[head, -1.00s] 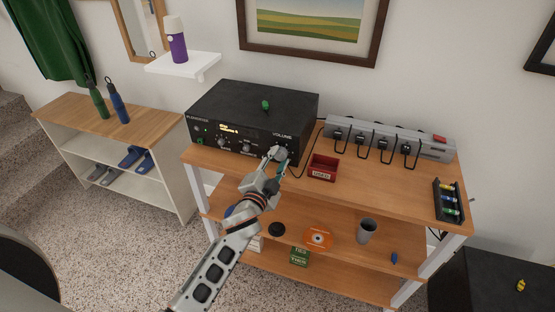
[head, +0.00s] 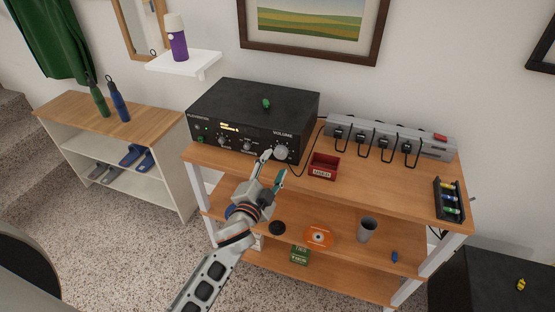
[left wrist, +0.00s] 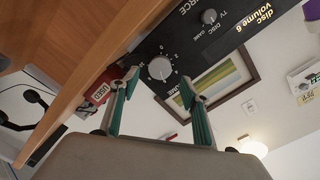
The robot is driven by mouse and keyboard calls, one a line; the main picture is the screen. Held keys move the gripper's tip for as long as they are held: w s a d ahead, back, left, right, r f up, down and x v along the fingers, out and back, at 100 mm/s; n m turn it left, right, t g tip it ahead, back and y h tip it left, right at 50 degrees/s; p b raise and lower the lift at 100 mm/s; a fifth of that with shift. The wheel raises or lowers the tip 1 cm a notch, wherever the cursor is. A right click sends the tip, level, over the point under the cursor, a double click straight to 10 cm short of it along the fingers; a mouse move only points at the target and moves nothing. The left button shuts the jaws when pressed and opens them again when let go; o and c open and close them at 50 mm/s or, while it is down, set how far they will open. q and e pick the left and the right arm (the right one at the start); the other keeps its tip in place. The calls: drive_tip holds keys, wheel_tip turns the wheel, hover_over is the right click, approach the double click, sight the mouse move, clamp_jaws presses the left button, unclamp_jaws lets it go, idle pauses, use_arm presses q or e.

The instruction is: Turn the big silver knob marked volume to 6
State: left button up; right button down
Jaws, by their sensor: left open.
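The big silver volume knob (head: 281,152) is on the right of the black amplifier's (head: 255,108) front. It also shows in the left wrist view (left wrist: 160,68), with a numbered scale around it. The amplifier's display (left wrist: 268,18) reads "disc volume 6" in yellow letters. My left gripper (head: 273,165) is open and empty, in front of and just below the knob, apart from it. In the left wrist view its two fingers (left wrist: 158,88) stand either side of the knob's picture. My right gripper is not in view.
A smaller knob (left wrist: 209,16) marked TV, disc and game is beside the display. A red box (head: 323,167) sits right of the amplifier, near a power strip (head: 390,139) with several plugs.

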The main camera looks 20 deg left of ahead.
use_arm(q)
drive_tip(key=s, duration=0.7)
drive_tip(key=shift+s+a+r, duration=0.15)
drive_tip(key=shift+s+r, duration=0.05)
drive_tip(key=shift+s, duration=0.15)
drive_tip(key=shift+f, duration=0.1)
